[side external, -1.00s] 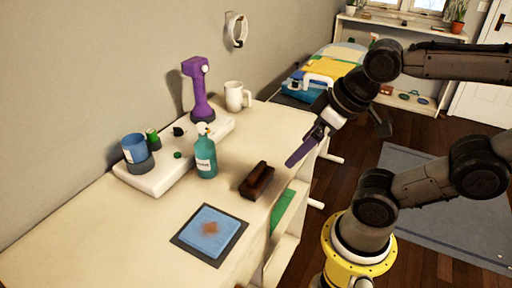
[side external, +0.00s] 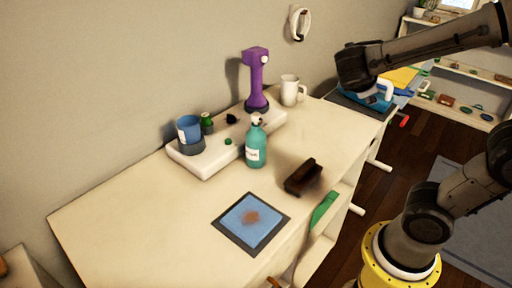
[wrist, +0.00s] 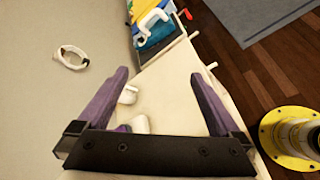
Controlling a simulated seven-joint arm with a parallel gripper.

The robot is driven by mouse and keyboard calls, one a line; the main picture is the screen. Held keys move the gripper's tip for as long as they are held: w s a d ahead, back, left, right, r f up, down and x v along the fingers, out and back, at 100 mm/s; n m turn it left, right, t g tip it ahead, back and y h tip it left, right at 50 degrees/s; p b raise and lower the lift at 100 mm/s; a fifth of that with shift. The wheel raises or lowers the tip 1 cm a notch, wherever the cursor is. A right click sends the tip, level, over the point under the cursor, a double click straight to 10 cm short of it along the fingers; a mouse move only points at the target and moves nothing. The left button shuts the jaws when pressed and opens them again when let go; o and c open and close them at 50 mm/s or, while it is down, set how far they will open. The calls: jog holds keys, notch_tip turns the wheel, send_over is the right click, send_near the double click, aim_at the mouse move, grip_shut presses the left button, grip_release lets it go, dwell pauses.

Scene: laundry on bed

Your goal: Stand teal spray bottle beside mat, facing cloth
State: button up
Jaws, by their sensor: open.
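The teal spray bottle (side external: 256,147) stands upright on the desk in the side view, against the front of the white raised slab. It has a white label and a pale spray head, too small to tell its facing exactly. The dark square mat (side external: 224,230) lies flat nearer the camera, with a blue cloth (side external: 240,216) bearing a brown stain on it. The bottle stands apart from the mat. My gripper (wrist: 160,90) shows in the wrist view with two purple fingers wide apart and nothing between them. In the side view its fingers cannot be made out.
A dark brown block (side external: 302,178) sits right of the bottle. The white slab (side external: 205,168) holds a blue cup (side external: 189,130), a green-capped item and a purple device (side external: 257,80). A white mug (side external: 290,91) stands behind. The desk's left part is clear.

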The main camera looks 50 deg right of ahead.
jog(key=w+a+n+t+h, duration=0.25)
jog(key=w+n, duration=0.35)
jog(key=w, duration=0.3)
jog(key=n+t+y, duration=0.2)
jog(key=n+t, duration=0.6)
jog(key=n, duration=0.3)
send_over(257, 142)
jog(key=x, duration=0.3)
notch_tip(257, 142, down, 12)
jog(key=shift+r, duration=0.1)
jog(key=shift+f, duration=0.75)
notch_tip(257, 142, down, 5)
jog(key=shift+r, duration=0.1)
jog(key=shift+x, duration=1.1)
jog(key=shift+w+d, duration=0.3)
